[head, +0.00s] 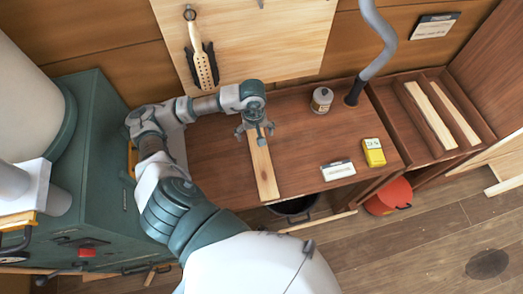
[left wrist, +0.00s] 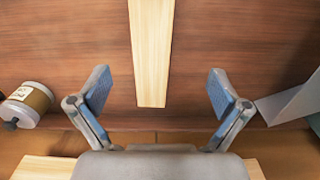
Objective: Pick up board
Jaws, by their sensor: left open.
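A pale wooden board (head: 264,172) lies on the brown bench top, running from under my left gripper toward the bench's front edge. In the left wrist view the board (left wrist: 151,50) lies between my two fingers, with its near end just ahead of them. My left gripper (head: 255,129) is open and empty above the board's far end. In the left wrist view its blue-padded fingers (left wrist: 158,92) are spread on either side of the board, apart from it. My right gripper is not in view.
A labelled jar (head: 321,100) and a grey hose (head: 377,50) stand at the bench's back. A yellow device (head: 374,152) and a small label stand (head: 338,170) sit to the right. Two more boards lie in a tray (head: 400,118) at right. A red bucket (head: 389,197) is below.

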